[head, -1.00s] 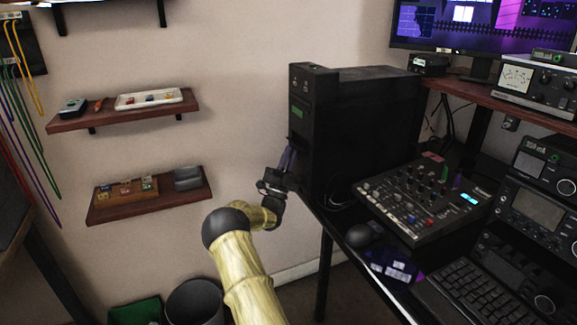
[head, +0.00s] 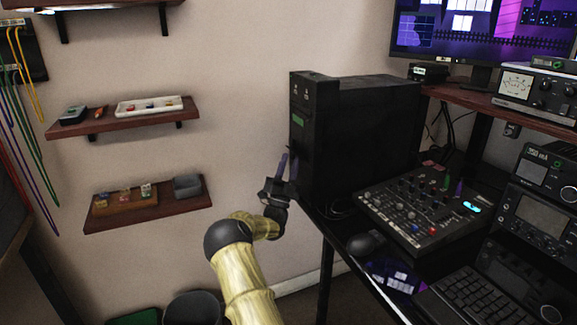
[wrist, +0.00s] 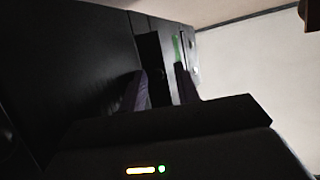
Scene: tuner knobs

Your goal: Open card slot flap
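The black computer tower (head: 360,130) stands on the desk, its narrow front facing left, with a green label (head: 299,121) high on it. In the wrist view the tower front (wrist: 90,60) slants away, with the green label (wrist: 177,47) near a dark rectangular area (wrist: 152,52). This dark area looks like the card slot; I cannot tell how its flap stands. My gripper (head: 287,162) is just left of the tower front, below the green label. Its two fingers stand apart, with nothing seen between them in the wrist view (wrist: 161,72). Contact with the tower cannot be told.
A mixer (head: 420,208), a mouse (head: 365,244) and a keyboard (head: 485,300) lie on the desk right of the tower. Two wall shelves (head: 150,210) with small items are at the left. A bin (head: 193,308) stands below.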

